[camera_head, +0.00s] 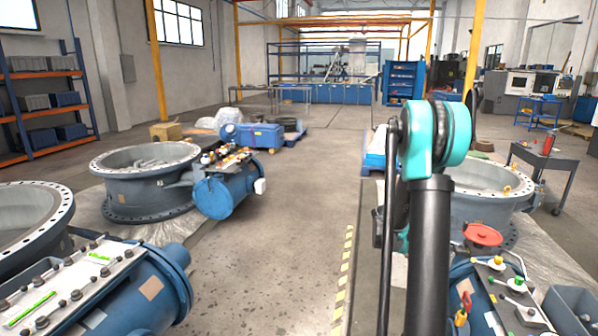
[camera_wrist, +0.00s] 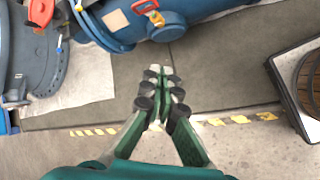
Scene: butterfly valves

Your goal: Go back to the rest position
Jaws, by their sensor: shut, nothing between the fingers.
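My gripper (camera_wrist: 160,78) shows in the wrist view with its green fingers shut together and nothing between them. It hangs over bare grey floor beside a yellow dashed line (camera_wrist: 240,119). It is apart from the blue valve actuator (camera_wrist: 165,30) at the top of that view. In the head view my teal and black arm stands folded upright right of centre. The gripper does not show there.
In the head view, large flanged valves (camera_head: 145,170) stand at left. A valve (camera_head: 480,190) and a blue actuator with a red handwheel (camera_head: 483,235) stand at right, near my arm. A grey cart (camera_head: 548,160) is beyond. The middle aisle is clear.

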